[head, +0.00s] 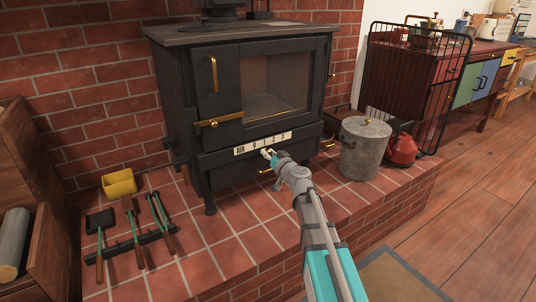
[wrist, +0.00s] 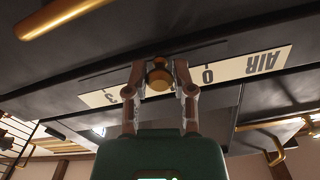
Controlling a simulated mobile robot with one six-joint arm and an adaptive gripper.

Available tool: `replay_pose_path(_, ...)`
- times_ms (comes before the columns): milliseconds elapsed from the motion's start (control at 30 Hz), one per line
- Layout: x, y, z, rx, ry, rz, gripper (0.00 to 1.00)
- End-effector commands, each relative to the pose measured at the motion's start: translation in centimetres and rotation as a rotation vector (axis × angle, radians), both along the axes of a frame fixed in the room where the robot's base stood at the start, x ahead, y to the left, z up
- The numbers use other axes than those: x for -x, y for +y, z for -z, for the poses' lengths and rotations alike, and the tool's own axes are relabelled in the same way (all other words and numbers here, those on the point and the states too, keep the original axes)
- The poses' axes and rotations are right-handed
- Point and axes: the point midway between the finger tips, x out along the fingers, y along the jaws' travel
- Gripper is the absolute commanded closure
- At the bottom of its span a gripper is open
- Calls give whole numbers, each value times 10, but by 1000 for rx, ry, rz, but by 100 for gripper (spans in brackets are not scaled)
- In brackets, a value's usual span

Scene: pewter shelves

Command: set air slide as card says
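The black stove (head: 235,85) has a pale scale plate (head: 277,142) on its lower front, marked AIR with numbers. The plate appears upside down in the wrist view (wrist: 240,68), where 0 and 3 can be read. The brass air-slide knob (wrist: 158,76) sits between these two marks; the marks behind it are hidden. My gripper (head: 268,154) is at the plate. In the wrist view its two fingers (wrist: 159,82) stand on either side of the knob, with narrow gaps visible. I cannot make out the card.
A brass door handle (head: 219,119) lies above the plate. A grey lidded bucket (head: 363,150) and a red kettle (head: 402,150) stand on the hearth at right. A yellow tub (head: 119,185) and green-handled tools (head: 133,225) are at left. The hearth before the stove is clear.

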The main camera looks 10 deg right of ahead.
Motion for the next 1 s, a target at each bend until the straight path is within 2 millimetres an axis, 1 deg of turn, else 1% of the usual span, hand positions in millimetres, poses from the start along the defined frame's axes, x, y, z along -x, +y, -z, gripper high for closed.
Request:
replay_pose_path(33,1,1,0,0,0,-2,54)
replay_pose_path(133,1,2,0,0,0,-3,36)
replay_pose_path(167,1,2,0,0,0,-3,33)
replay_pose_path(500,1,3,0,0,0,-5,33)
replay_pose_path(667,5,2,0,0,0,-4,33)
replay_pose_path(867,21,-4,0,0,0,-5,33)
replay_pose_path(1000,40,-12,0,0,0,-3,33)
